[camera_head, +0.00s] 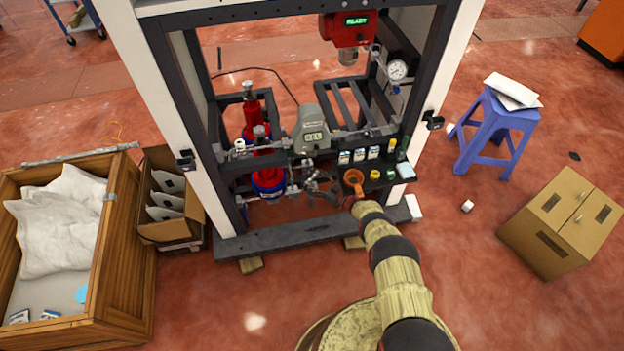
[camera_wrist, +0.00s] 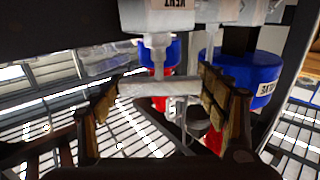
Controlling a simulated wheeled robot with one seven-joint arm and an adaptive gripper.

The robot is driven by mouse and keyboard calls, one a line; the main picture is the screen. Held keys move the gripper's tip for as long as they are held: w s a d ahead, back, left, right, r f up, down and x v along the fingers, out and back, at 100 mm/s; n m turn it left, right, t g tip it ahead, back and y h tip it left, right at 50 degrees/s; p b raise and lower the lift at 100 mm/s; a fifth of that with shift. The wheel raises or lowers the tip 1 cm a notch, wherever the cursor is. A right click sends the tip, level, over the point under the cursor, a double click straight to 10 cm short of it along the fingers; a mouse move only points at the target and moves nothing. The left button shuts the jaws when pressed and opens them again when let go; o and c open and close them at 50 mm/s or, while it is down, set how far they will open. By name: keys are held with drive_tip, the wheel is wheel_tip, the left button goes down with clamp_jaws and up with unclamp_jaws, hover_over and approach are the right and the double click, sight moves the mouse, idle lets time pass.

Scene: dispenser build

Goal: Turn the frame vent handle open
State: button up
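In the wrist view a white block labelled VENT (camera_wrist: 165,12) hangs at the top, with a short stem below it. A pale horizontal handle bar (camera_wrist: 160,88) crosses under the stem. My gripper (camera_wrist: 160,105) is open, its fingers wide apart on the left and right of the bar. The bar's ends lie close to the finger pads; I cannot tell whether they touch. In the head view my gripper (camera_head: 318,186) is at the lower front of the dispenser frame (camera_head: 318,236), left of the small shelf. The handle is too small to make out there.
Blue-and-red cylinders (camera_head: 268,182) stand left of my gripper; a blue one (camera_wrist: 245,75) is close behind the right finger. A shelf with small bottles (camera_head: 375,172) is to the right. A wooden crate (camera_head: 125,270), blue stool (camera_head: 495,125) and cardboard box (camera_head: 560,225) stand around.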

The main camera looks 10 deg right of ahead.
drive_tip(key=o, duration=0.4)
drive_tip(key=shift+s+d, duration=0.1)
drive_tip(key=v, duration=1.1)
drive_tip(key=shift+s+d, duration=0.25)
drive_tip(key=shift+s, duration=0.05)
